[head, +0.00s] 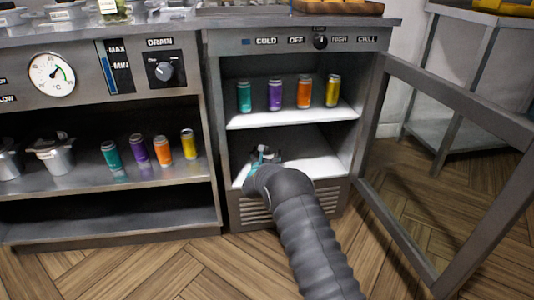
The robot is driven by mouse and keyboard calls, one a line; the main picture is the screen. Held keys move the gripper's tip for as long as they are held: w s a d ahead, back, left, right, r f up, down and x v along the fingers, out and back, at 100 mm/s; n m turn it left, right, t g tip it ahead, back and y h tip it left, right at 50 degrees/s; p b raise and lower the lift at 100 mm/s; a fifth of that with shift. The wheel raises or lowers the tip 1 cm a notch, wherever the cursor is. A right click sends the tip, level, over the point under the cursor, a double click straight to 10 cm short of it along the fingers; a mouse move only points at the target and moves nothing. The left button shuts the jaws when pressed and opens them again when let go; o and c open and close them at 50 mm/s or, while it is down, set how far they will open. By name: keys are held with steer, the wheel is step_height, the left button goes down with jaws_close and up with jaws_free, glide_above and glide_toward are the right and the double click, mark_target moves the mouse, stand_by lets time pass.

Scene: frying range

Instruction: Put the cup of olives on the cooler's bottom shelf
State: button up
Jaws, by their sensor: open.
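The cooler (216,110) stands with its door (445,120) swung wide open to the right. Its bottom shelf (318,150) is a pale surface, bare on the right side. My arm reaches in from the front, and my gripper (264,155) is over the left part of this shelf, open. My wrist covers much of the gripper and the shelf around it. I cannot make out the cup of olives there; it may be hidden behind the gripper and wrist.
Several coloured cans (304,93) stand on the cooler's upper shelf (285,116), above my gripper. More cans (161,151) and metal pots (55,153) stand on the left unit's shelf. Glass containers (112,10) are partly cut off on the counter top.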

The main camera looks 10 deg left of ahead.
steer(key=shift+r, duration=0.1)
steer(key=shift+s, duration=0.1)
steer(key=s, duration=0.7)
steer(key=s+a+p, duration=0.1)
steer(key=s, duration=0.3)
steer(key=shift+s+a, duration=0.1)
steer(key=shift+s, duration=0.25)
steer(key=s+d+r+m+g+h, duration=0.35)
steer(key=d+r+m, duration=0.35)
steer(key=d+r, duration=0.3)
steer(key=s+d+r+m+g+h, duration=0.35)
steer(key=d+r+m+h, duration=0.35)
steer(key=d, duration=0.5)
steer(key=s+d+r+m+g+y, duration=0.25)
steer(key=s+d+r+m, duration=0.25)
steer(key=s+d, duration=0.35)
steer(key=s+d+r+m+g+y, duration=0.1)
steer(key=s+m+g+y, duration=0.15)
steer(key=s+m, duration=0.7)
steer(key=s+d+r+m+g+y, duration=0.1)
steer(key=s+d+m+g+y, duration=0.15)
steer(key=s, duration=1.45)
steer(key=s+a+m+t+y, duration=0.2)
steer(key=s+a+m+y, duration=0.1)
steer(key=s+a, duration=0.3)
steer(key=shift+s+m+y, duration=0.4)
steer(key=shift+s+y, duration=0.5)
steer(key=shift+s, duration=0.05)
